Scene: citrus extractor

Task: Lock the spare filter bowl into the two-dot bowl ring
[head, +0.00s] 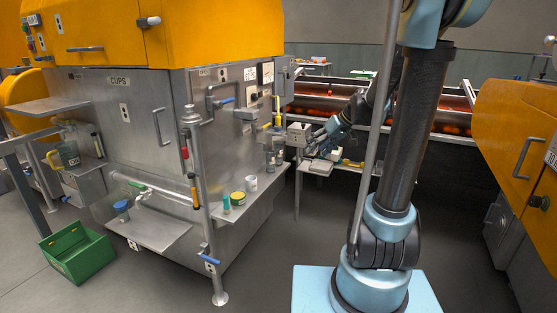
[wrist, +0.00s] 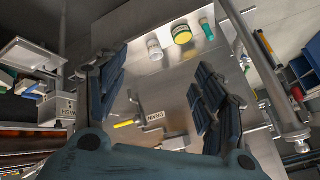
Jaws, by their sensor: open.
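My gripper (head: 315,143) is at the right side of the steel machine in the head view, small and partly dark. In the wrist view my gripper (wrist: 160,62) is open, its dark pads spread apart with nothing between them. Two greyish bowl-like cylinders (head: 274,155) hang side by side on the machine's side, left of my gripper. A white cup (head: 251,184) stands on the low steel shelf; it also shows beyond the fingers in the wrist view (wrist: 154,48). I cannot tell which item is the spare bowl, nor make out the two-dot ring.
A yellow-and-green jar (head: 237,198) and a green cylinder (head: 226,204) stand beside the white cup on the shelf (head: 238,216). An upright pipe (head: 202,200) stands left of them. A small side table (head: 318,167) is below my gripper. A green crate (head: 77,254) lies on the floor.

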